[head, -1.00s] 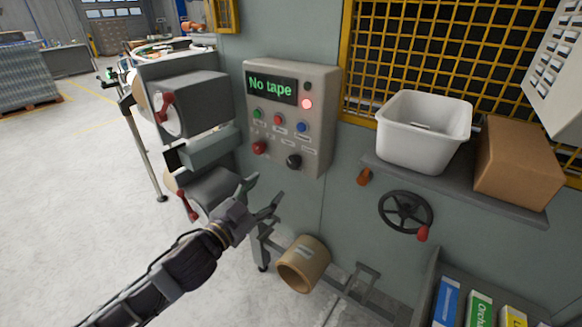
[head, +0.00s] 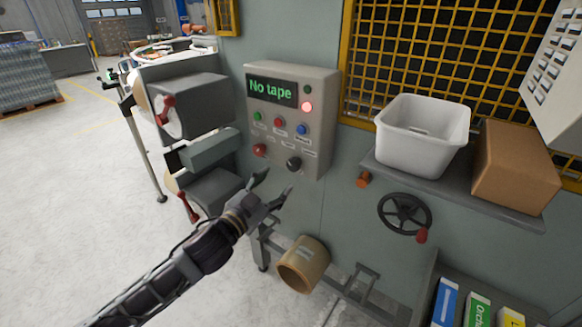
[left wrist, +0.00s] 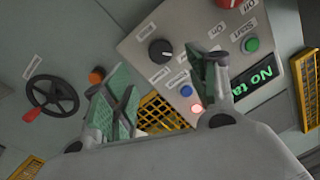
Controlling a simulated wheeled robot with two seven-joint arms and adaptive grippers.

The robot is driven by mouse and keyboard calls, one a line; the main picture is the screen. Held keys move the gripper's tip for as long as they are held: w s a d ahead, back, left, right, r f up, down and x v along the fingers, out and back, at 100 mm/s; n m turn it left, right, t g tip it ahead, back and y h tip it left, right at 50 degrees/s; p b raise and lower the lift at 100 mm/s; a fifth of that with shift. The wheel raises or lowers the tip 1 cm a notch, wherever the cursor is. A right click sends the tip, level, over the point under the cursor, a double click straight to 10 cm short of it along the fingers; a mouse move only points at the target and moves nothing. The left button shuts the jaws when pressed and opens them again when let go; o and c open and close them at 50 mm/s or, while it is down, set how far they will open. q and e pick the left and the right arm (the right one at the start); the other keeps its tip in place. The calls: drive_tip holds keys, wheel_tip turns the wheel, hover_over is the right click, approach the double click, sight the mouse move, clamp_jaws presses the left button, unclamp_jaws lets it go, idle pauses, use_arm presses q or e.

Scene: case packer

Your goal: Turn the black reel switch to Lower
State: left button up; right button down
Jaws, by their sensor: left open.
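The black reel switch (head: 293,163) is a round knob at the lower right of the grey control panel (head: 318,130). It also shows in the left wrist view (left wrist: 161,51), with small white labels around it too small to read surely. My left gripper (head: 275,187) is open and empty, below and slightly left of the black switch, apart from it. In the left wrist view its two fingers (left wrist: 165,85) spread below the switch in the picture. My right gripper is not in view.
A red knob (head: 260,150) sits left of the switch. Green (head: 260,116), red (head: 280,122) and blue (head: 302,128) buttons are above, under a "No tape" display (head: 270,89). A handwheel (head: 405,213) and shelf (head: 455,185) with a white bin (head: 422,130) stand right.

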sight(292, 167)
use_arm(q)
drive_tip(key=shift+p+x, duration=0.8)
drive_tip(key=shift+x, duration=4)
drive_tip(key=shift+c, duration=0.2)
drive_tip(key=c, duration=1)
